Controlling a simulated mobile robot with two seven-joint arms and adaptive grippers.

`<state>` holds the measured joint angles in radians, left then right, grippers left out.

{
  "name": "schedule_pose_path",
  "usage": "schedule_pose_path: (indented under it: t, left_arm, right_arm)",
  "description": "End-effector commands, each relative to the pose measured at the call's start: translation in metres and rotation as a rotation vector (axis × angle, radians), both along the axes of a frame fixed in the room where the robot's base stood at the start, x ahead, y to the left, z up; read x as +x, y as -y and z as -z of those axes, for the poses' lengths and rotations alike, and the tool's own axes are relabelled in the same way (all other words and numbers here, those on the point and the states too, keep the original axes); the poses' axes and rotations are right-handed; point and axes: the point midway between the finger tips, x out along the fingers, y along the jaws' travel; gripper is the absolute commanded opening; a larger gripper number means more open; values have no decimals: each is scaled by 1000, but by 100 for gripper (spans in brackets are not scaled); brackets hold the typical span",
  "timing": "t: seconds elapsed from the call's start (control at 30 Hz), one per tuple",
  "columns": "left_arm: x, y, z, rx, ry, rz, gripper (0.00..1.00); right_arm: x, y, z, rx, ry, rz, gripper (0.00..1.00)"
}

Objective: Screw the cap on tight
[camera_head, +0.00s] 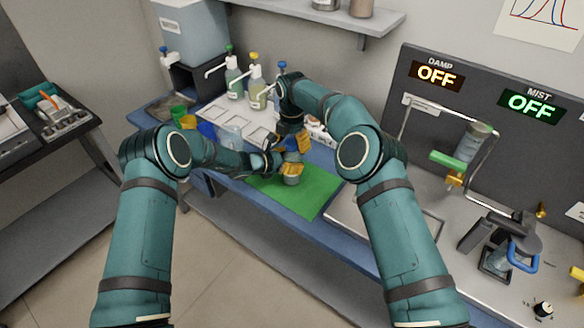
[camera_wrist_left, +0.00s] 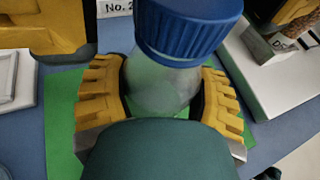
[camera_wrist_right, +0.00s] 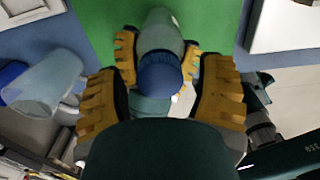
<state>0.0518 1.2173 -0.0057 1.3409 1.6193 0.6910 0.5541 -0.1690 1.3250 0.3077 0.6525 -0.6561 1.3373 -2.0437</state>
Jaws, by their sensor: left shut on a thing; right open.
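A clear bottle (camera_wrist_left: 160,88) with a ribbed blue cap (camera_wrist_left: 187,32) stands over the green mat (camera_head: 318,195). The cap sits on the bottle's mouth; how tight it is cannot be told. My left gripper (camera_wrist_left: 163,100) is shut around the bottle's body, below the cap. My right gripper (camera_wrist_right: 160,88) is open above, its yellow fingers spread to either side of the cap (camera_wrist_right: 159,74) without visibly touching it. In the head view the bottle (camera_head: 291,179) shows below both grippers, and its cap is hidden.
Pump bottles (camera_head: 257,92) stand behind white trays (camera_head: 222,117). A dark panel (camera_head: 480,75) with two OFF signs and a metal apparatus is at the right. The mat's front right part is clear.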

Motion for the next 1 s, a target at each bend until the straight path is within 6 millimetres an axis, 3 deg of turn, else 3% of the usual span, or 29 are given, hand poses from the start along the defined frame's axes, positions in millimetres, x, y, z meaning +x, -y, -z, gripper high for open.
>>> schedule_pose_path:
  t: [0.07,0.2,0.27,0.63,1.0]
  left_arm:
    - [0,0,-1,-1,2,0,0]
    - [0,0,-1,-1,2,0,0]
    - [0,0,-1,-2,1,0,0]
    - [0,0,-1,-2,1,0,0]
    - [0,0,-1,-2,1,0,0]
  right_arm:
    - [0,0,0,0,0,0,66]
    - [0,0,0,0,0,0,17]
    - [0,0,0,0,0,0,0]
    - [0,0,0,-1,0,87,0]
    - [0,0,0,-2,1,774,0]
